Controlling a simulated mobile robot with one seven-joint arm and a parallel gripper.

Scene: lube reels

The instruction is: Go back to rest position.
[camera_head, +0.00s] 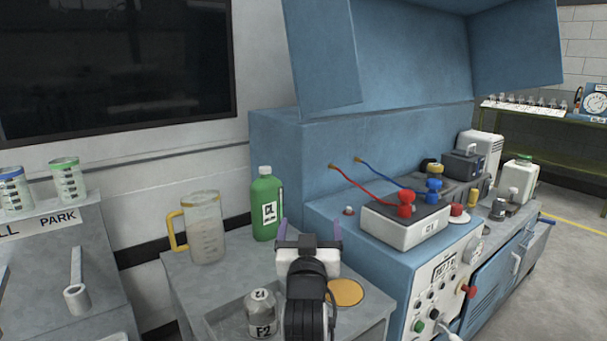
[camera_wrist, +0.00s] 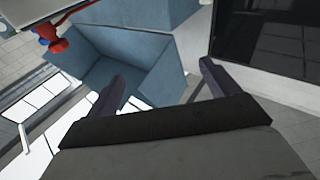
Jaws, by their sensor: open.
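My gripper (camera_head: 309,232) is raised over the small grey side table in the head view, with its two purple fingers apart and nothing between them. In the wrist view my gripper (camera_wrist: 165,82) also shows open and empty, with the fingers spread wide. Behind the fingers the wrist view shows the blue cabinet hood (camera_wrist: 165,75) and the dark wall panel (camera_wrist: 268,45). My arm hides part of the table top.
The grey table (camera_head: 190,285) holds a yellow-handled jug (camera_head: 206,235), a green bottle (camera_head: 266,208), a small flask (camera_head: 261,315) and a yellow disc (camera_head: 345,292). To the right, a blue bench carries a white box (camera_head: 405,228) with red and blue leads.

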